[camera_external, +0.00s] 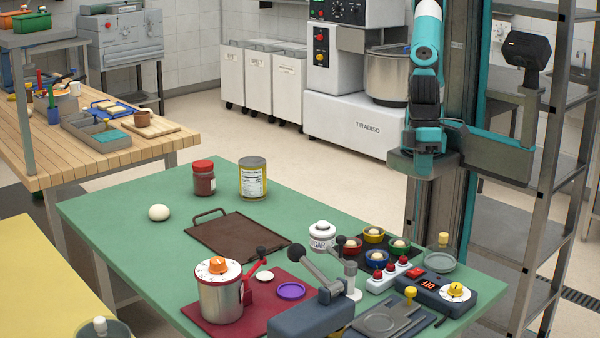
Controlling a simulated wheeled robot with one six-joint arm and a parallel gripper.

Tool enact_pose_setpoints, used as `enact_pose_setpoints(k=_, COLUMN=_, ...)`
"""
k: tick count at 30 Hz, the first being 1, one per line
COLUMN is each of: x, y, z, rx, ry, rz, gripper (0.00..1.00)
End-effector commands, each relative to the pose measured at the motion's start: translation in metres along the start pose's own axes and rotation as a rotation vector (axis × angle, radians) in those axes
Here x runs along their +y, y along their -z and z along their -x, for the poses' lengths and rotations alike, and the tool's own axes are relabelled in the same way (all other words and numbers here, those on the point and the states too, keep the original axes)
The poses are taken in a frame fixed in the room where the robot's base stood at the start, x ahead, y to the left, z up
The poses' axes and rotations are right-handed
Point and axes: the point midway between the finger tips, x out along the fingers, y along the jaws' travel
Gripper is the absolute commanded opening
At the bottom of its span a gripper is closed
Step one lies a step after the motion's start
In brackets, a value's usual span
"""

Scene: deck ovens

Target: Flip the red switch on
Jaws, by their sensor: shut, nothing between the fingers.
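A small red rocker switch (416,271) sits on the top of a dark blue control box (435,291), at the right end of the green table. Whether it is on or off is too small to tell. A lit red digit display (427,283) and a yellow dial (456,291) with a white face are on the same box. My teal and black arm rises beyond the table, behind the box, and runs out of the top of the picture. My gripper is not in view, and nothing of mine touches the switch.
A grey tray (384,321) lies in front. A black-knobbed lever (318,268) and a pot (219,292) stand farther left. A metal rack (548,200) stands right.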

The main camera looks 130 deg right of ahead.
Motion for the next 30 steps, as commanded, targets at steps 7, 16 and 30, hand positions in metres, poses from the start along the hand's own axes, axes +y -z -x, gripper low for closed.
enact_pose_setpoints(k=7, x=-0.054, y=0.01, z=-0.039, rx=0.142, ry=0.01, rz=-0.538, gripper=0.0)
enact_pose_setpoints(k=16, x=-0.09, y=0.01, z=-0.066, rx=0.246, ry=0.092, rz=-0.937, gripper=0.0)
enact_pose_setpoints(k=30, x=-0.094, y=0.01, z=-0.069, rx=0.258, ry=0.109, rz=-0.994, gripper=0.0)
